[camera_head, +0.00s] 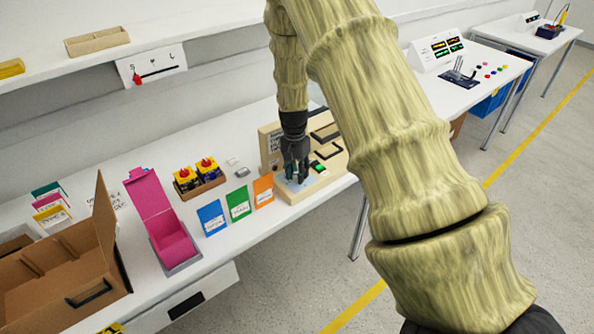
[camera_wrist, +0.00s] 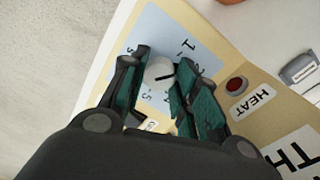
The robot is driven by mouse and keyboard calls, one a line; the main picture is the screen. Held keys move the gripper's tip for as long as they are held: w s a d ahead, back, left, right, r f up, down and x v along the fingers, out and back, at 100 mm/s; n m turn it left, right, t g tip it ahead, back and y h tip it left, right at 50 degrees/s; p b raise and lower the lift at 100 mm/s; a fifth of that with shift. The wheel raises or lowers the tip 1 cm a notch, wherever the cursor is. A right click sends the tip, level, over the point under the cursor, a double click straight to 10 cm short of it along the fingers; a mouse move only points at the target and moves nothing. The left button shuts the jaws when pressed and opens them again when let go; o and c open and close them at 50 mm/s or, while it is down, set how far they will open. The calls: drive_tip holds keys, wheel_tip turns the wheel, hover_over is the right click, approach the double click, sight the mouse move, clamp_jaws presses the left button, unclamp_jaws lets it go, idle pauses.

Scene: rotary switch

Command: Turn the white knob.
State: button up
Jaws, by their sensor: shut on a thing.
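The white knob (camera_wrist: 159,71) shows in the wrist view, round with a dark pointer line, on a light blue numbered dial plate (camera_wrist: 168,32). My gripper (camera_wrist: 160,84) reaches over it with one teal-padded finger on each side, shut on the knob. The pointer line runs toward the right side of the dial, near the right finger. In the head view my gripper (camera_head: 295,172) points down at the beige panel (camera_head: 312,187) on the table; the knob itself is hidden there by the fingers.
A red indicator (camera_wrist: 236,85) beside the label HEAT sits right of the dial. In the head view a green button (camera_head: 319,168) is close to my gripper. Orange (camera_head: 263,190), green (camera_head: 238,203) and blue (camera_head: 212,217) cards stand left of the panel. A pink box (camera_head: 160,222) is farther left.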

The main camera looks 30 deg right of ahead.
sight(295, 173)
drive_tip(key=shift+m, duration=1.1)
drive_tip(key=o, duration=1)
drive_tip(key=r, duration=1.2)
drive_tip(key=shift+w, duration=0.35)
drive_tip(key=shift+a+f, duration=0.1)
drive_tip(key=shift+a, duration=0.05)
